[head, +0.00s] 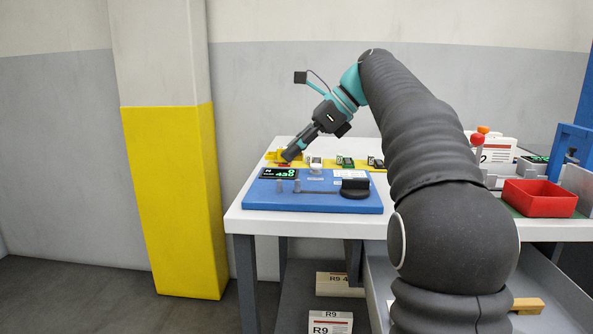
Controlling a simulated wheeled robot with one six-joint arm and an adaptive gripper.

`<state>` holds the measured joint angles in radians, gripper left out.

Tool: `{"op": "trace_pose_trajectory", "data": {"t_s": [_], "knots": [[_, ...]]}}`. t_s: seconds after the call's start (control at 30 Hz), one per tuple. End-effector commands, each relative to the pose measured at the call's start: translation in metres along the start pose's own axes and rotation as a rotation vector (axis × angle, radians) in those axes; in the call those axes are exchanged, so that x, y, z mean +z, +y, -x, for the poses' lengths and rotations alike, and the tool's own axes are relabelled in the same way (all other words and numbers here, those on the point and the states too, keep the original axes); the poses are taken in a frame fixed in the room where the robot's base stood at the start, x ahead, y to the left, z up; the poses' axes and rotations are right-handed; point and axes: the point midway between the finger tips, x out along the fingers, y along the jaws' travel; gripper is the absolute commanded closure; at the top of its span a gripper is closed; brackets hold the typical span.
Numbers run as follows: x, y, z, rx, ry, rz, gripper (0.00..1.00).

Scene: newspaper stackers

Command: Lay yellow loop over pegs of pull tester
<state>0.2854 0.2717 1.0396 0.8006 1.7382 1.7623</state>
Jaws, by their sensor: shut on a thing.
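The pull tester (330,203) is a blue plate on the white table, with a black display reading green digits, two short grey pegs (297,186) at its left and a black round part at its right. My gripper (288,157) points down and left behind the tester, low over the back left of the table, beyond the pegs. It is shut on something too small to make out. A small yellow, bin-like thing (271,155) is at its left. I cannot pick out the yellow loop for certain.
A yellow strip with small devices (345,161) runs along the back of the table (248,217). A red bin (540,197) and a blue frame stand at the right. A yellow-and-white pillar (175,200) stands left of the table. Labelled stacks (330,323) lie below.

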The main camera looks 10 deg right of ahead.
Motion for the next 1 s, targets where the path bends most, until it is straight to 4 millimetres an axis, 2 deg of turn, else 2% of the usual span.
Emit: {"op": "trace_pose_trajectory", "data": {"t_s": [0.13,0.4,1.0], "knots": [[-0.009,-0.004,-0.001,0.000,0.000,0.000,1.00],[-0.033,-0.003,-0.026,0.000,0.000,-0.001,1.00],[-0.039,-0.003,-0.032,0.000,0.000,0.000,1.00]]}}
